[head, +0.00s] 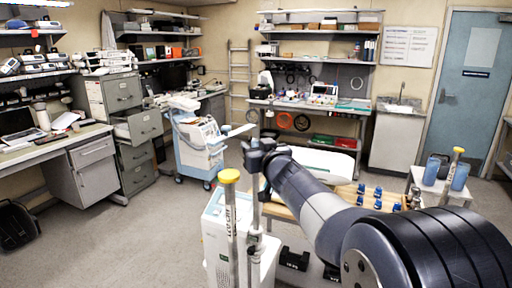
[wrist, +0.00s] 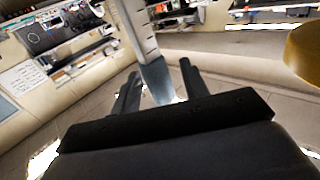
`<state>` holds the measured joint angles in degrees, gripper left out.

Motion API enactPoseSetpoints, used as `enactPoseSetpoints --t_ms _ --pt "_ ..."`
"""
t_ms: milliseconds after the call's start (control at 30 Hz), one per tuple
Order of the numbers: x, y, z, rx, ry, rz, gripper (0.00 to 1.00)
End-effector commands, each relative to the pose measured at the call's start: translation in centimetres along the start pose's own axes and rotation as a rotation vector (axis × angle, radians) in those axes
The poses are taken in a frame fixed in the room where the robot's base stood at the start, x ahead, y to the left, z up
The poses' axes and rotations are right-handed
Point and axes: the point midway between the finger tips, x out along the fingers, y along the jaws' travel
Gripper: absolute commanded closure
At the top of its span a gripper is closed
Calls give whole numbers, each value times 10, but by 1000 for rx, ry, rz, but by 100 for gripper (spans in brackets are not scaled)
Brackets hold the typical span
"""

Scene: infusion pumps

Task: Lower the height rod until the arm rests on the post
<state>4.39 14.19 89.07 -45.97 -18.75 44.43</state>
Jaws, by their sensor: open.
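My gripper (head: 257,155) is open near the top of a thin grey upright rod (head: 256,205). In the wrist view a pale rod with tick marks (wrist: 141,30) and a grey-blue lower end stands between or just beyond the two dark fingers of my gripper (wrist: 159,82); I cannot tell whether they touch it. A pale flat arm (head: 239,131) sticks out to the left near my gripper. A marked post with a yellow cap (head: 230,225) stands close left of the thin rod. A yellow cap (wrist: 306,50) also shows at the wrist view's right edge.
A white pump-like unit (head: 213,235) stands behind the post. A wooden table with blue knobs (head: 377,193) is partly hidden by my arm. A blue-and-white cart (head: 197,148) stands farther back. Floor at left (head: 130,235) is clear.

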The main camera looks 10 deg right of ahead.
Motion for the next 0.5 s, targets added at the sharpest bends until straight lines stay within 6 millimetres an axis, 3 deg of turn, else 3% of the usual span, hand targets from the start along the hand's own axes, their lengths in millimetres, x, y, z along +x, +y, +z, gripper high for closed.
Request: enactPoseSetpoints --t_ms 167,500 --pt "0 0 0 0 0 0 58" --pt "0 0 0 0 0 0 86"
